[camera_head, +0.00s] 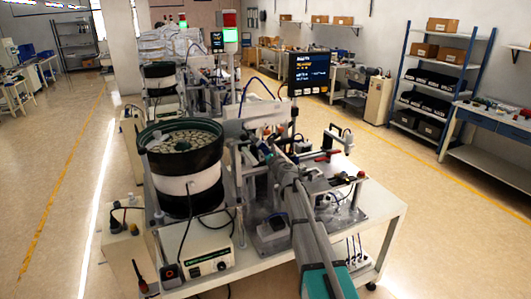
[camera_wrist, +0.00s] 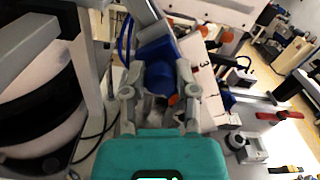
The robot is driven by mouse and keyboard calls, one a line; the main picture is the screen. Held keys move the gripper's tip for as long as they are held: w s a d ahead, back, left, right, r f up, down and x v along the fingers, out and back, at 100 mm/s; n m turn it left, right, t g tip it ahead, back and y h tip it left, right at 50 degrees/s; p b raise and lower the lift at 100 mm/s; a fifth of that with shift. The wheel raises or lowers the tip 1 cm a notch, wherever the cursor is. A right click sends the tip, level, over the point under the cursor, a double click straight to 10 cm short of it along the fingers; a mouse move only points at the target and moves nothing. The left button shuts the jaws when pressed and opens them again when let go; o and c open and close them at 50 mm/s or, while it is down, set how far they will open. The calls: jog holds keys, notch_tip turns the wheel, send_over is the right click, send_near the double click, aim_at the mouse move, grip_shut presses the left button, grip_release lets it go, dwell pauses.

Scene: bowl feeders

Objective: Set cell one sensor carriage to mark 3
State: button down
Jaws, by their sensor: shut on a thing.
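My gripper (camera_wrist: 159,72) is shut on a blue part (camera_wrist: 156,84), which I take to be the sensor carriage's knob or body. One grey finger lies on each side of it. More blue shows just above the fingers, against a grey rail. A white scale plate (camera_wrist: 205,84) with dark marks stands right of the gripper; a 3 is readable on it. Which mark the carriage lines up with I cannot tell. In the head view my gripper (camera_head: 270,156) reaches into the middle of the cell, and my arm hides much of the carriage.
A black-and-white bowl feeder (camera_head: 190,165) stands left of the arm; its side also fills the left of the wrist view. A red handle (camera_wrist: 280,115) lies to the right. A display screen (camera_head: 309,72) rises behind the cell. The floor at right is free.

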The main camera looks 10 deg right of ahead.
jog(key=shift+a, duration=0.2)
jog(key=shift+c, duration=1.9)
grip_release()
jog(key=shift+a+r, duration=0.1)
jog(key=shift+s+d, duration=0.2)
jog(key=v, duration=1.1)
jog(key=shift+s, duration=0.3)
